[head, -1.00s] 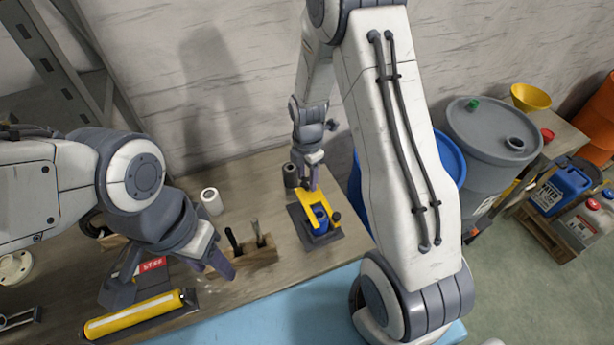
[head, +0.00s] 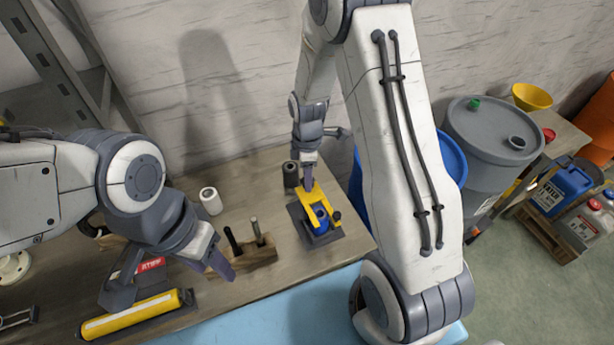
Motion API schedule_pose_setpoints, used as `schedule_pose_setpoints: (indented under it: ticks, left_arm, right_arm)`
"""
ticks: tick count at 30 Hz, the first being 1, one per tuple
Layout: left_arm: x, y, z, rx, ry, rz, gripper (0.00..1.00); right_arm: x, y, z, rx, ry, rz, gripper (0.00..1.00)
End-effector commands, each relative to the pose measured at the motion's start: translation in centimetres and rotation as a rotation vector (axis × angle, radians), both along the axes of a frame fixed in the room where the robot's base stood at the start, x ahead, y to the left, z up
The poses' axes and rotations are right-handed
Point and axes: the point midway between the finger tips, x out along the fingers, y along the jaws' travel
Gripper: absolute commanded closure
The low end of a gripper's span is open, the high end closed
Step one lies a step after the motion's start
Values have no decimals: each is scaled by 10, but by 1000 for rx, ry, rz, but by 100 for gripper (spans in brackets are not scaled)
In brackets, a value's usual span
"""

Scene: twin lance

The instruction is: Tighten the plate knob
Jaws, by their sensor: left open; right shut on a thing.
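A dark square plate (head: 332,238) lies on the workbench and carries a blue round part (head: 320,214) with a yellow bracket-like piece (head: 304,215) around it. A small black knob (head: 337,215) stands at the plate's right side. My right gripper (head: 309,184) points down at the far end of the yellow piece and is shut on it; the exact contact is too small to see. My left gripper (head: 172,281) is open and empty, its fingers spread wide above the bench, beyond a yellow cylinder (head: 135,315).
A wooden block (head: 255,258) with upright dark tools stands between the grippers. A white roll (head: 211,201) and a dark cylinder (head: 290,174) stand farther back. A blue barrel (head: 452,158) and a grey drum (head: 485,165) stand right of the bench.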

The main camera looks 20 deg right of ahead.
Motion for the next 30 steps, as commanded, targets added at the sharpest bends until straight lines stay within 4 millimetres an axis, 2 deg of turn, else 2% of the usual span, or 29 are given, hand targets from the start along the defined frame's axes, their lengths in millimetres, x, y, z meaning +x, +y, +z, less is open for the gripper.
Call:
schedule_pose_setpoints:
  ticks: [30]
  left_arm:
    - [0,0,-13,0,0,2,50]
  right_arm:
    - [2,-1,1,0,-3,-963,100]
